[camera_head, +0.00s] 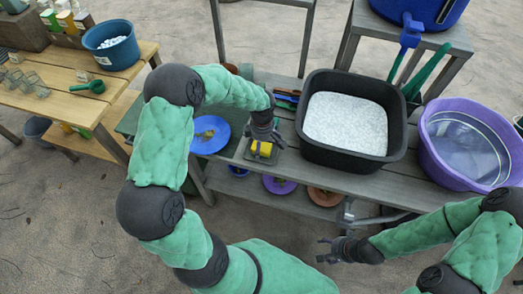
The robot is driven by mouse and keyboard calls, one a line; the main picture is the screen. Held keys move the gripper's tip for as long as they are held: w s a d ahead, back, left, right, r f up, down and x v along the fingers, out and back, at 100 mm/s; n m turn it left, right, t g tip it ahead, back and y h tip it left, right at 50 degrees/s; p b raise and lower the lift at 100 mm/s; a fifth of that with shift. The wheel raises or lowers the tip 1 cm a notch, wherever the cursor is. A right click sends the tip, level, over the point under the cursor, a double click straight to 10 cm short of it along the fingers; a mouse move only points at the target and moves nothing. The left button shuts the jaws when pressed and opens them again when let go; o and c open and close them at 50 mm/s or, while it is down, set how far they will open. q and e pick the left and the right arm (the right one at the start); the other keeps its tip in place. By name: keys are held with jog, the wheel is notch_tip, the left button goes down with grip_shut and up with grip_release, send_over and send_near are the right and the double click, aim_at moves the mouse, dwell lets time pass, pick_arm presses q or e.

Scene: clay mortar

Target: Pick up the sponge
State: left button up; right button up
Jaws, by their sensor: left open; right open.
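A small yellow block (261,149), which looks like the sponge, lies on a small grey holder (252,157) at the front edge of the grey wooden table. My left gripper (268,140) is open, pointing down right over the yellow block and partly hiding it. Whether its fingers touch the block I cannot tell. My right gripper (324,252) is open and empty, low in front of the table and apart from everything on it.
A black tub (398,147) of white granules stands just right of my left gripper. A blue plate (218,143) lies to its left. A purple basin (432,160) is at the right. Coloured handles (287,97) lie behind. Sandy ground in front is clear.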

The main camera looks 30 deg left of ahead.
pick_arm(q)
jog(key=shift+f, duration=0.1)
jog(key=c, duration=1.1)
jog(key=shift+o, duration=0.2)
notch_tip(320, 180, up, 10)
jog(key=p, duration=0.3)
jog(key=shift+p, duration=0.3)
jog(key=o, duration=0.4)
jog(key=c, duration=0.5)
